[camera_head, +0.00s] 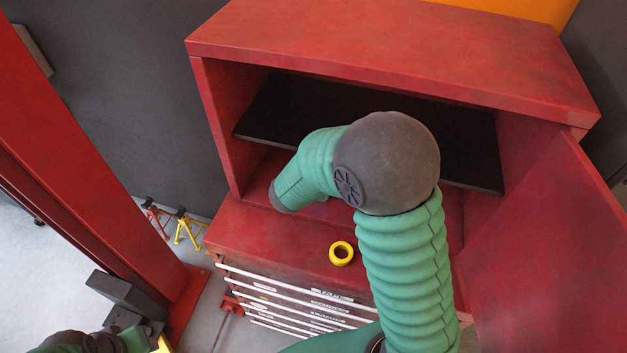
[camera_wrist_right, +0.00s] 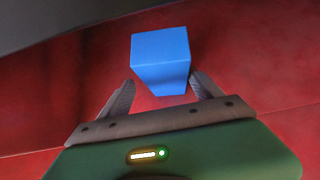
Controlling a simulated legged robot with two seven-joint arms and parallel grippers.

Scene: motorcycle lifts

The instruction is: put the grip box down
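A blue box (camera_wrist_right: 160,58), which I take for the grip box, is in front of my right gripper (camera_wrist_right: 162,80) in the right wrist view, over the red surface. The gripper's two grey fingers stand apart, one to each side of the box's lower part. A small gap shows at the left finger; the right fingertip is close to the box's edge. Contact of the box with the surface is hard to tell. In the head view my green right arm reaches into the red cabinet (camera_head: 330,35) and hides the gripper and box.
A yellow tape roll (camera_head: 341,253) lies on the cabinet's front ledge. A dark shelf (camera_head: 290,110) spans the cabinet above the ledge. An open red door (camera_head: 550,250) stands at the right. A red post (camera_head: 75,150) rises at the left, with yellow and red stands (camera_head: 187,228) beyond.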

